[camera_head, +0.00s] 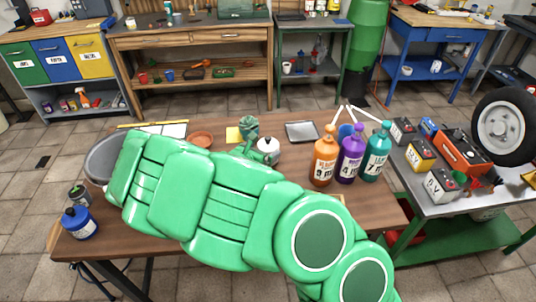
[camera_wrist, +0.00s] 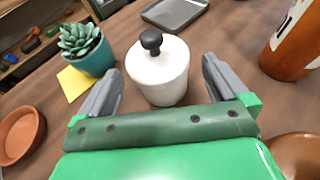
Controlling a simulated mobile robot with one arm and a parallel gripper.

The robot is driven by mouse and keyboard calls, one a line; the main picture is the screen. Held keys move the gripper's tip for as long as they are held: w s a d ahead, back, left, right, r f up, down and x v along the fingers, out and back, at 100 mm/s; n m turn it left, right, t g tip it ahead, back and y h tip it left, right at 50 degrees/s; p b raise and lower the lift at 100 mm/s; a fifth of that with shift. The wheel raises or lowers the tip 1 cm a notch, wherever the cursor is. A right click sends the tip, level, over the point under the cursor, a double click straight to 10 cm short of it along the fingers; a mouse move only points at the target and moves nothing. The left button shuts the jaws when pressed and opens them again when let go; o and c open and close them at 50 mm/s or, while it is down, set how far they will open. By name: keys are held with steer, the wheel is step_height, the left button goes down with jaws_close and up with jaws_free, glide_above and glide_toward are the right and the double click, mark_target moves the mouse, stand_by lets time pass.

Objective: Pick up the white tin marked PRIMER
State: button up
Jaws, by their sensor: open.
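A white tin (camera_wrist: 158,78) with a rounded top and a black knob stands upright on the brown table. It also shows in the head view (camera_head: 268,152), just beyond my arm. No PRIMER marking can be read on it in either view. My gripper (camera_wrist: 162,66) is open in the wrist view, with one grey finger to the left of the tin and one to the right. Gaps show between the tin and both fingers. In the head view my green arm hides the gripper and much of the table.
A potted succulent (camera_wrist: 85,47) and yellow note (camera_wrist: 76,84) are left of the tin, and a grey tray (camera_wrist: 175,12) lies behind. A terracotta saucer (camera_wrist: 20,132) is far left. Orange (camera_head: 325,160), purple (camera_head: 350,158) and teal (camera_head: 376,155) bottles stand right.

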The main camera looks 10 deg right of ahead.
mark_target(265, 148)
steer(key=x, duration=0.3)
steer(key=shift+a+f, duration=0.15)
steer(key=shift+f, duration=0.1)
steer(key=shift+x, duration=1)
steer(key=shift+c, duration=0.5)
steer(key=c, duration=1.2)
steer(key=shift+o, duration=0.2)
